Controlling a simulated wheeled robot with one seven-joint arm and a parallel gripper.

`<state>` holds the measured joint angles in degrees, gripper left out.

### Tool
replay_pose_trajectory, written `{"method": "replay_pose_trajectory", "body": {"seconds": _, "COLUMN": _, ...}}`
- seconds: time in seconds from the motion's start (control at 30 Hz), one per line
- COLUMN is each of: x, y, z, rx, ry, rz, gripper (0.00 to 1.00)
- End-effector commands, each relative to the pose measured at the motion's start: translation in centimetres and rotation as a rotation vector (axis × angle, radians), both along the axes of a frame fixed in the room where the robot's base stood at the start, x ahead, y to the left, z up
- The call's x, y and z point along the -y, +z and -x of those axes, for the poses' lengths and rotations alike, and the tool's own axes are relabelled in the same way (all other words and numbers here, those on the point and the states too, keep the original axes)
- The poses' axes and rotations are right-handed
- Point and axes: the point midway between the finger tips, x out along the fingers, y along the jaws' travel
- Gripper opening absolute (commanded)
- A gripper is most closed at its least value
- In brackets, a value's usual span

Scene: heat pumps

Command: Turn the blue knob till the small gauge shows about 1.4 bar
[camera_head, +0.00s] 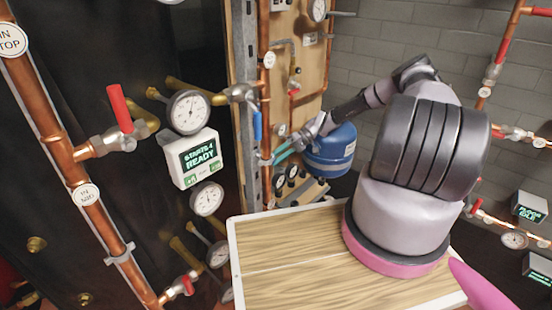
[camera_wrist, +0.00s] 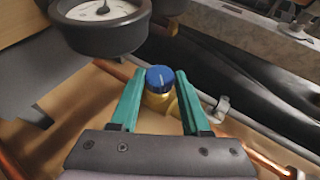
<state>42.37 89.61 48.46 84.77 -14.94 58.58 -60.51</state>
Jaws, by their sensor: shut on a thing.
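The blue knob (camera_wrist: 160,79) sits on a brass valve body (camera_wrist: 160,100) on a copper pipe in the wrist view. A light line on its top points roughly straight up in the picture. My gripper (camera_wrist: 159,76) has its two green fingers on either side of the knob and is shut on it. In the head view my gripper (camera_head: 275,158) reaches the pipework beside the wooden board; the knob cannot be made out there. A round dark-rimmed gauge (camera_wrist: 103,12) is just above the knob in the wrist view. Its needle points up, but its top is cut off and its reading is unclear.
A blue tank (camera_head: 330,150) stands just behind my gripper. A blue lever (camera_head: 257,126) is close by on the left. A red-handled valve (camera_head: 121,108), larger gauges (camera_head: 188,112) and a display reading READY (camera_head: 200,156) are at left. A wood-topped surface (camera_head: 290,265) lies in front.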

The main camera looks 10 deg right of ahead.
Motion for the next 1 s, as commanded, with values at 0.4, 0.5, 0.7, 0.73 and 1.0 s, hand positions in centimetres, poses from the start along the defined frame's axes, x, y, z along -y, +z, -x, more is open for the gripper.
{"method": "replay_pose_trajectory", "body": {"seconds": 0.4, "x": 0.04, "y": -0.15, "z": 0.05, "rx": -0.018, "ry": 0.001, "rz": -0.021, "gripper": 0.00}}
{"method": "replay_pose_trajectory", "body": {"seconds": 0.5, "x": 0.04, "y": -0.17, "z": 0.07, "rx": -0.018, "ry": 0.001, "rz": -0.021, "gripper": 0.00}}
{"method": "replay_pose_trajectory", "body": {"seconds": 0.7, "x": 0.02, "y": -0.15, "z": 0.07, "rx": -0.018, "ry": 0.001, "rz": -0.021, "gripper": 0.77}}
{"method": "replay_pose_trajectory", "body": {"seconds": 0.73, "x": 0.02, "y": -0.14, "z": 0.07, "rx": -0.018, "ry": 0.001, "rz": -0.021, "gripper": 0.77}}
{"method": "replay_pose_trajectory", "body": {"seconds": 1.0, "x": 0.25, "y": 0.00, "z": -0.02, "rx": -0.018, "ry": 0.000, "rz": -0.021, "gripper": 0.77}}
